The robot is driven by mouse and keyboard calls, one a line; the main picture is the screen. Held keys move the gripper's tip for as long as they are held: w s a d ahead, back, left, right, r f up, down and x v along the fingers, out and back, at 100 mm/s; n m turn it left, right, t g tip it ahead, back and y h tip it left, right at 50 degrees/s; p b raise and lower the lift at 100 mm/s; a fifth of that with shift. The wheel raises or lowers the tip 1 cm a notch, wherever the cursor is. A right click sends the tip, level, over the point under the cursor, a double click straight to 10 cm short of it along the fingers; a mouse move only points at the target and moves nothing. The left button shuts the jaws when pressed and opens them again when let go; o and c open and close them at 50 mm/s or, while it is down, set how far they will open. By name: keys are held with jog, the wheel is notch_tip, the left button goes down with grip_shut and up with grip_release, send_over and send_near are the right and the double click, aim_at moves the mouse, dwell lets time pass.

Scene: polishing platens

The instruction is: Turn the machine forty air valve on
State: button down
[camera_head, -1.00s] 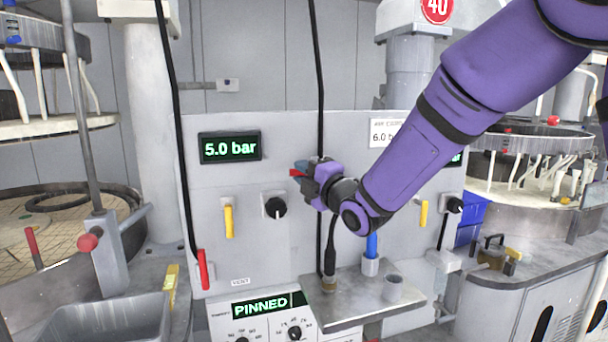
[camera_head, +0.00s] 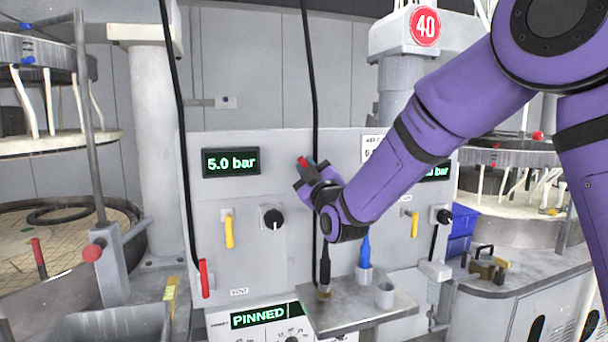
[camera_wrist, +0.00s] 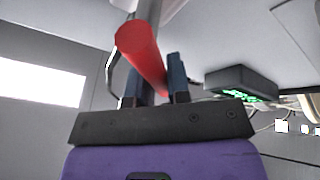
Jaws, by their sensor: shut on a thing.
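A red bar-shaped handle (camera_wrist: 143,58) stands between the two blue fingers of my gripper (camera_wrist: 156,86) in the wrist view, and my gripper is shut on it. In the head view my gripper (camera_head: 306,170) is in front of the grey panel, beside the middle black hose, with a bit of the red handle (camera_head: 303,161) showing at its tip. What the handle is fixed to is hidden. A round red sign reading 40 (camera_head: 425,27) is on the column at the upper right.
The panel (camera_head: 240,265) carries a 5.0 bar display (camera_head: 231,162), yellow levers (camera_head: 229,231), black knobs (camera_head: 273,218) and another red lever (camera_head: 204,278). My arm partly covers the right display (camera_head: 437,172) and a white label. A small shelf (camera_head: 345,317) with holders juts out below.

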jog(key=m+h, duration=0.1)
jog(key=m, duration=0.1)
jog(key=d+m+h, duration=0.1)
jog(key=m, duration=0.1)
jog(key=m+t+h, duration=0.1)
jog(key=shift+w+d+r+m, duration=0.2)
jog(key=shift+d+r+m, duration=0.05)
jog(key=shift+r+m, duration=0.15)
jog(key=shift+w+d+r+m+h, duration=0.1)
jog(key=shift+d+m+h, duration=0.2)
jog(key=shift+m+h, duration=0.55)
jog(key=shift+w+d+m+h, duration=0.1)
jog(key=shift+d+m+h, duration=0.25)
jog(key=shift+m, duration=0.85)
jog(key=shift+w+d+r+m+h, duration=0.1)
jog(key=shift+d+m+h, duration=0.15)
jog(key=shift+m+h, duration=0.6)
jog(key=shift+f+m, duration=0.1)
jog(key=shift+m, duration=0.3)
jog(key=c, duration=1.1)
grip_release()
jog(key=shift+y, duration=0.25)
jog(key=v, duration=1.1)
jog(key=shift+w, duration=0.1)
